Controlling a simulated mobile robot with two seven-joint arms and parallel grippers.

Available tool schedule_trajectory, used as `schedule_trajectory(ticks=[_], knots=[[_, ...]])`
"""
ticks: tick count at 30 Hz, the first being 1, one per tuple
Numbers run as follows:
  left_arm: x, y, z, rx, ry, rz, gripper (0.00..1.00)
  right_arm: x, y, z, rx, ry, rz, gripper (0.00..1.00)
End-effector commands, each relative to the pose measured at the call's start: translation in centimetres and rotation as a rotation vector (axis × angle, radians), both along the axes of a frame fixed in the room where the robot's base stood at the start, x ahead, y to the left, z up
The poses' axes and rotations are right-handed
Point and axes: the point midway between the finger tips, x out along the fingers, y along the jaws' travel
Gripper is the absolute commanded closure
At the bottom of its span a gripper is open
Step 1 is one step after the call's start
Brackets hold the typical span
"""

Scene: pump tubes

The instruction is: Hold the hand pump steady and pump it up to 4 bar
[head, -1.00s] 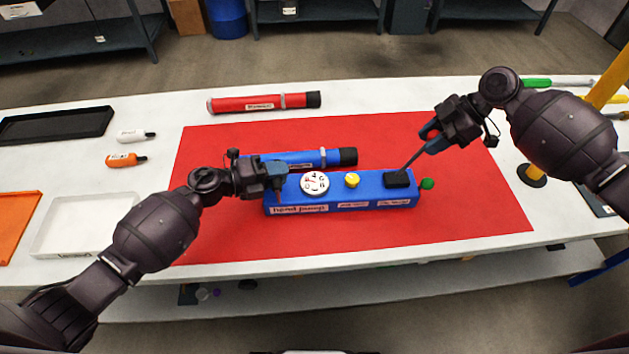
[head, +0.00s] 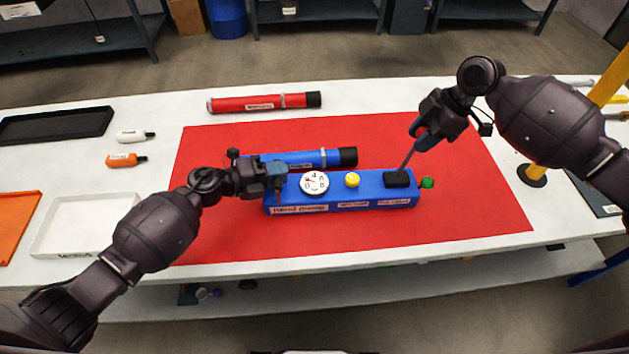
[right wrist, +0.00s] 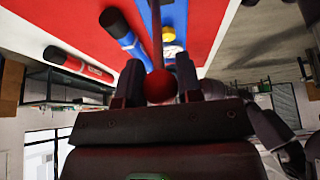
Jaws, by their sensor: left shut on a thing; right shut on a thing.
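The hand pump (head: 340,203) is a long blue box lying on the red mat (head: 480,215). It has a white dial gauge (head: 314,183), a yellow knob (head: 352,180), a black lever base (head: 397,178) and a green knob (head: 427,183). The dial has a red needle, too small to read surely. My left gripper (head: 277,176) is shut on the pump's left end. My right gripper (head: 418,134) is shut on the top of the pump lever (head: 407,159), which leans slightly right. In the right wrist view, the lever's red ball (right wrist: 160,86) sits between the fingers.
A blue tube (head: 305,158) with a black cap lies just behind the pump. A red tube (head: 262,103) lies further back. Bottles (head: 124,160), a white tray (head: 75,228) and a black tray (head: 60,125) are at left. A yellow post (head: 570,125) stands at right.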

Motion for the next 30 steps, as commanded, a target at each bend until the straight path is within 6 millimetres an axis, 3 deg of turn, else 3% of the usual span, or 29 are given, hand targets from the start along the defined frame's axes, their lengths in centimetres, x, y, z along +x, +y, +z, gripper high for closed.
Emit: schedule_trajectory(ticks=[17,30], knots=[[-0.1,0.2,-0.2,0.004,0.001,0.0,1.0,0.1,0.7,0.3,-0.063,-0.007,-0.003,0.9],[-0.1,0.1,-0.2,0.003,0.003,-0.001,1.0,-0.1,2.4,0.4,-0.19,-0.016,-0.001,0.9]])
